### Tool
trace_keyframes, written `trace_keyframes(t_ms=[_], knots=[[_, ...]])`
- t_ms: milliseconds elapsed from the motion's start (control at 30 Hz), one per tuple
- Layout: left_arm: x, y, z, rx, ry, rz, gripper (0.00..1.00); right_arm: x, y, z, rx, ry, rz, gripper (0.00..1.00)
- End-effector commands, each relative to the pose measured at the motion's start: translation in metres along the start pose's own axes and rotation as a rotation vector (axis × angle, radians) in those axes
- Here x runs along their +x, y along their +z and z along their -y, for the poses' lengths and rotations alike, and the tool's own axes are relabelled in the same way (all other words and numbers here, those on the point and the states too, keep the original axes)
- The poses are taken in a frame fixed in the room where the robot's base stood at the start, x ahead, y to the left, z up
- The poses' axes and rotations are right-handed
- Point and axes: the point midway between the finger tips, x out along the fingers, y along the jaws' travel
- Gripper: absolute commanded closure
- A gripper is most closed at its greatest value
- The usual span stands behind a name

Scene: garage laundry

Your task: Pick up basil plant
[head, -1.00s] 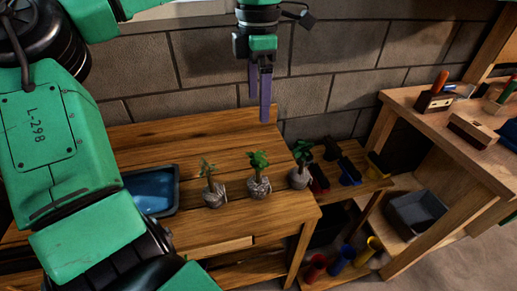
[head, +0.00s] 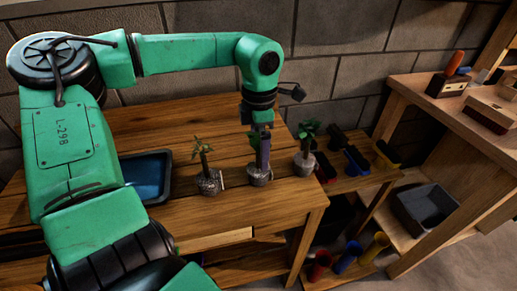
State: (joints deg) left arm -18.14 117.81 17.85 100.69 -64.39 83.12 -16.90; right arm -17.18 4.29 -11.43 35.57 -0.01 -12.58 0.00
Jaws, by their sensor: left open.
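Three small potted plants stand in a row on the wooden workbench (head: 175,218), each in a grey, wrapped-looking pot. The left plant (head: 208,182) has thin, sparse leaves. The middle plant (head: 259,179) is mostly hidden behind my gripper, with a few green leaves showing beside it. The right plant (head: 305,162) has dark, broad leaves. No readable label tells me which is the basil. My left gripper (head: 263,166) points down with its purple fingers at the middle plant, open. Whether the fingers touch it is hidden. My right gripper is not in view.
A blue tray (head: 147,178) lies left of the plants, partly behind my arm. Small coloured bins (head: 355,162) stand right of the bench. A higher wooden bench (head: 425,115) with a grey bin (head: 425,208) below is at the right. A block wall stands behind.

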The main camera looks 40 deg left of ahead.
Motion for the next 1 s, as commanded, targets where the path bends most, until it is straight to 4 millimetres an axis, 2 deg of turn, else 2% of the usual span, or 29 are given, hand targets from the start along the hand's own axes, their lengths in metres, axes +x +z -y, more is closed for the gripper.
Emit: trace_keyframes(t_ms=[100, 267, 300, 367, 500, 767, 867, 1000], knots=[[0.012, 0.000, 0.000, -0.001, 0.000, 0.000, 0.00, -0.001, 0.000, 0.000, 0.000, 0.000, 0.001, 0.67], [0.013, 0.000, -0.001, -0.001, 0.002, 0.001, 0.00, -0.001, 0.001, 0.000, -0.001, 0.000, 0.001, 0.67], [0.013, 0.000, -0.001, -0.001, 0.002, 0.001, 0.08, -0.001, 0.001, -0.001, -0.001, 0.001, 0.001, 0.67], [0.013, 0.000, -0.001, -0.001, 0.002, 0.001, 0.31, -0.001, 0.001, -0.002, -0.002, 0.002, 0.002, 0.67], [0.013, 0.000, -0.001, -0.001, 0.002, 0.001, 0.84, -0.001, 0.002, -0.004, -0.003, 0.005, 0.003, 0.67], [0.008, 0.000, -0.001, -0.002, 0.003, 0.002, 0.87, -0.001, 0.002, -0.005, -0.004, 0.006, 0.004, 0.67], [-0.007, 0.001, -0.001, -0.002, 0.006, 0.004, 0.87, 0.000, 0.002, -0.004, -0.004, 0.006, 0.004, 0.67], [-0.044, 0.001, -0.001, -0.002, 0.007, 0.004, 0.87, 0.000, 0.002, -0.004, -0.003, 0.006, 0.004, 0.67]])
